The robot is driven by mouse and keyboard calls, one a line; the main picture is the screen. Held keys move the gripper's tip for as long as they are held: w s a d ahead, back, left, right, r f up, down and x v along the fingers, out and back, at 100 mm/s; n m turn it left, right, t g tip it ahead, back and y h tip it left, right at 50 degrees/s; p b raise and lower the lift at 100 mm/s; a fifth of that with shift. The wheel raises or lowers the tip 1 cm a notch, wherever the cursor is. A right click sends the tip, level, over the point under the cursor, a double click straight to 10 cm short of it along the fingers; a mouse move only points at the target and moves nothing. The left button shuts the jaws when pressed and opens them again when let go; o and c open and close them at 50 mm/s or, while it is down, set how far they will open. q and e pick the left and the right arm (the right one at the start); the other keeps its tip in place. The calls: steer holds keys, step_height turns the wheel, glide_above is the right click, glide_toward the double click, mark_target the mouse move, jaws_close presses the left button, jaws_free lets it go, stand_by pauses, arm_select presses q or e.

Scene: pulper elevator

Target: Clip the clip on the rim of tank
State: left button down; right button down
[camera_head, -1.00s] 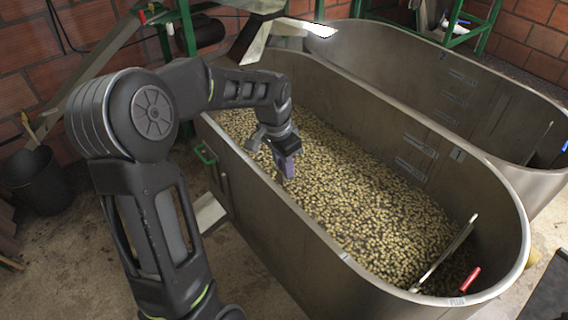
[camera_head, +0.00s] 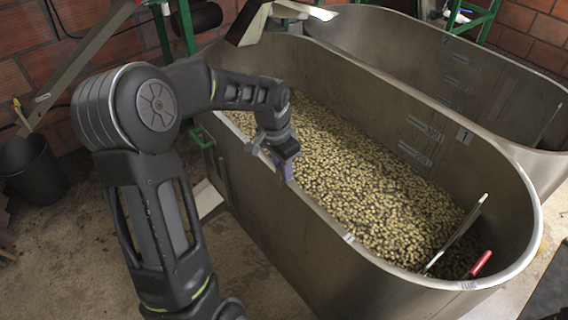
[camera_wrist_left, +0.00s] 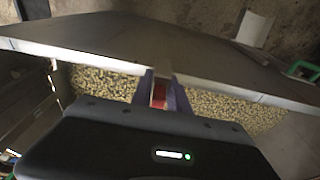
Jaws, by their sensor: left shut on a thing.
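The near steel tank (camera_head: 300,248) is filled with yellowish-brown fruit, and its left rim runs under my left gripper (camera_head: 287,168). The purple fingertips overlap that rim in the head view; I cannot tell whether they touch it. In the left wrist view my left gripper (camera_wrist_left: 161,80) is shut on a small red clip (camera_wrist_left: 159,92), mostly hidden between the fingers. The tank rim (camera_wrist_left: 235,89) crosses that view just at the fingertips. Whether the clip sits on the rim or above it is unclear. My right gripper is not in view.
A second steel tank (camera_head: 400,30) stands behind. A red-handled item (camera_head: 481,263) and a long bar (camera_head: 456,235) lean inside the near tank's front right end. A black bucket (camera_head: 33,170) stands at the far left. A green handle (camera_wrist_left: 302,71) is on the tank's outside.

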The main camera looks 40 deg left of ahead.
arm_select(q)
steer(key=shift+w+a+f, duration=0.1)
steer(key=shift+f, duration=0.5)
steer(key=shift+s+f+b, duration=0.4)
steer(key=shift+f+b, duration=0.1)
steer(key=shift+b, duration=0.15)
steer(key=c, duration=1.2)
jaws_free()
steer(key=shift+f, duration=0.15)
steer(key=shift+w+r, duration=0.1)
steer(key=shift+r, duration=0.2)
steer(key=r, duration=0.9)
steer(key=shift+s+a, duration=0.4)
